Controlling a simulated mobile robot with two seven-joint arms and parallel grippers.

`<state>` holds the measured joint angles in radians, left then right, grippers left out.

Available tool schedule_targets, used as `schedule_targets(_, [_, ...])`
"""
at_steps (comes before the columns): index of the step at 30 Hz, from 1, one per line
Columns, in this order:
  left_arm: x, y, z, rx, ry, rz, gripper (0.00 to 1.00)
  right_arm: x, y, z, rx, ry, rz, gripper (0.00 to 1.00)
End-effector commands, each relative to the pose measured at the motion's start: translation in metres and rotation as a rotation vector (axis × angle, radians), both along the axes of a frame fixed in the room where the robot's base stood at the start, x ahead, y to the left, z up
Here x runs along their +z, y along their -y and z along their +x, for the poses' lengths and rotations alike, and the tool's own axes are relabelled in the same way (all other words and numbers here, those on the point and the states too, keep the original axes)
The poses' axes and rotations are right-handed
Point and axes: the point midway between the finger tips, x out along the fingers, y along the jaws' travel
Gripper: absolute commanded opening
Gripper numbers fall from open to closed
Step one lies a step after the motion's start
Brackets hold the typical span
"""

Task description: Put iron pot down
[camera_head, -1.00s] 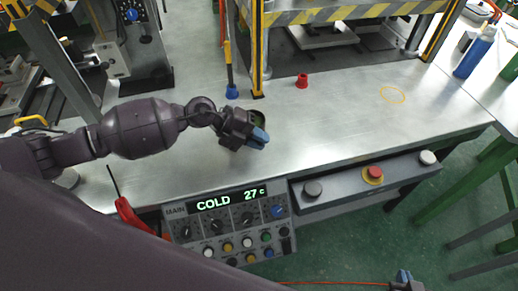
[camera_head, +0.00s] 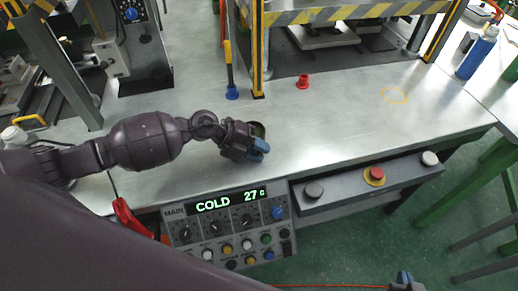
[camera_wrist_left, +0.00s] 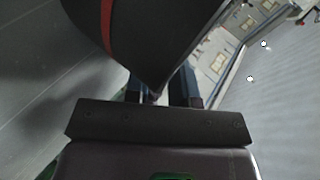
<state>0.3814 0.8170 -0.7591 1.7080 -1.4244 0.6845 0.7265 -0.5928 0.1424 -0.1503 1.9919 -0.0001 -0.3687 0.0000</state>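The iron pot (camera_head: 258,130) is mostly hidden behind my left gripper (camera_head: 259,148); only a dark rim and a greenish inside show. In the left wrist view the pot (camera_wrist_left: 150,35) is a large dark body with a red stripe, right in front of the fingers. My left gripper (camera_wrist_left: 163,88) appears shut on the pot, with the held part between its blue-tipped fingers mostly hidden. The pot is over the front part of the metal table (camera_head: 330,130); I cannot tell whether it touches. My right gripper (camera_head: 404,279) is at the bottom edge, away from the table, its fingers unclear.
A control panel (camera_head: 228,228) reading COLD 27 and a button box (camera_head: 340,187) line the table front. A red funnel-like piece (camera_head: 303,81), a yellow-handled tool (camera_head: 229,70) and a press frame (camera_head: 257,50) stand behind. A yellow outline (camera_head: 395,96) marks clear table at right.

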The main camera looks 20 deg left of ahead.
Motion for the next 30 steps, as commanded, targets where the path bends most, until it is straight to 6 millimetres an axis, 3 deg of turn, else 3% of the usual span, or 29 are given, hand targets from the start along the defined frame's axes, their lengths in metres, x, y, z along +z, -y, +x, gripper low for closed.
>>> schedule_targets(8, [0.005, -0.005, -0.001, 0.001, 0.000, 0.001, 0.23, -0.003, 0.001, -0.007, -0.004, -0.013, 0.000, 0.00])
schedule_targets(21, [0.045, -0.069, -0.017, 0.001, 0.000, 0.003, 0.23, -0.003, 0.001, -0.007, -0.004, -0.015, 0.000, 0.00])
schedule_targets(30, [0.063, -0.097, -0.025, -0.001, 0.000, 0.001, 0.23, -0.001, 0.000, -0.001, 0.000, -0.002, 0.000, 0.00])
